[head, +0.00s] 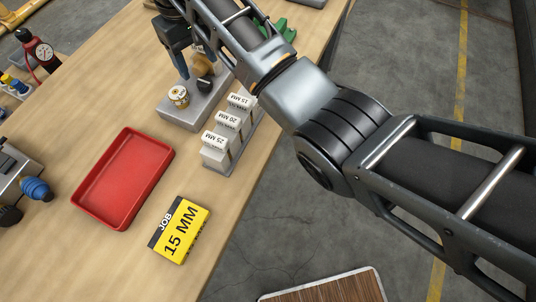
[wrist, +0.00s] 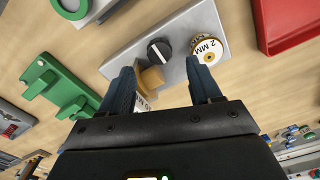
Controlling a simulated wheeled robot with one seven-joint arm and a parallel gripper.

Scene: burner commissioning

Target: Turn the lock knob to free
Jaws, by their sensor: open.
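The lock knob (wrist: 159,51) looks like the black round knob with a white pointer line, on a grey metal block (wrist: 128,57). It also shows in the head view (head: 205,85). My gripper (wrist: 159,69) is open, its two dark blue fingers reaching toward the block. The black knob lies just beyond the fingertips, roughly between them in the picture; I see no contact. A brass dial with a white "2 MM" face (wrist: 207,49) stands beside the knob, near the right finger. The head view shows my gripper (head: 197,72) over the block.
White blocks marked 15, 20 and 25 MM (head: 227,120) stand in a rack close by. A red tray (head: 125,178) and a yellow "JOB 15 MM" card (head: 180,230) lie nearer on the bench. A green fixture (wrist: 70,90) sits left in the wrist view.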

